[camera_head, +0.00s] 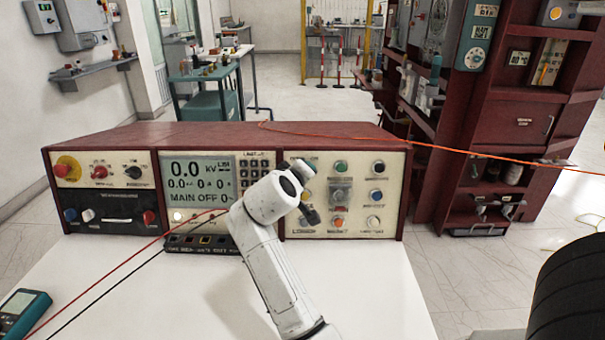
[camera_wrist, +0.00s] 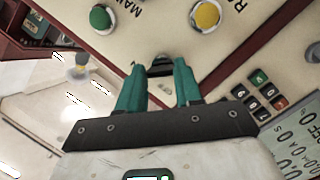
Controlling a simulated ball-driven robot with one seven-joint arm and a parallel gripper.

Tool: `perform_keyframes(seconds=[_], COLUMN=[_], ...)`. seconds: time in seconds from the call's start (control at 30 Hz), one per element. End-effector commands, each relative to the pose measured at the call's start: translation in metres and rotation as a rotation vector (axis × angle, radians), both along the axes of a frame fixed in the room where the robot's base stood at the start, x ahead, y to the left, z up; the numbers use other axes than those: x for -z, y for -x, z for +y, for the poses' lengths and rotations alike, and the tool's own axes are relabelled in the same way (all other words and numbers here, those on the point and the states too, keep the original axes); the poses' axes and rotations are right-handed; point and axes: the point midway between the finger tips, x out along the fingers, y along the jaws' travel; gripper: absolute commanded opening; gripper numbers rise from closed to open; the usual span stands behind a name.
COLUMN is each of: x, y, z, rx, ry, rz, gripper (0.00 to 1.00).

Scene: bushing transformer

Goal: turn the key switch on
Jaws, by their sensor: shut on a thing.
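The control console (camera_head: 225,132) stands on the white table, its front panels facing me. My gripper (camera_wrist: 160,74) shows in the wrist view with two teal fingers shut on a small dark piece, the key switch (camera_wrist: 160,64), at the cream panel. The key switch is mostly hidden between the fingertips, and its angle is hard to tell. In the head view my white arm covers the panel's left part. A dark piece (camera_head: 311,215) shows beside my wrist; I cannot tell whether it is a finger or a knob. The display (camera_head: 200,182) reads 0.0 kV and MAIN OFF.
A green button (camera_wrist: 100,18) and a yellow button (camera_wrist: 207,14) sit close beyond the fingertips. A keypad (camera_wrist: 258,95) lies to the right. Red and black leads (camera_head: 130,262) cross the table to the console, near a teal meter (camera_head: 22,312). The table's right side is clear.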

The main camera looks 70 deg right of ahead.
Motion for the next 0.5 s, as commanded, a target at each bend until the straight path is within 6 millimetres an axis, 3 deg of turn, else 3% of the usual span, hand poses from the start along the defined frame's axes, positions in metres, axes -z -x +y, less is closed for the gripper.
perform_keyframes(seconds=[0.5], x=[0.0026], y=[0.0005], z=[0.0000], rx=[0.024], ry=[-0.042], rz=[-0.083], gripper=[0.04])
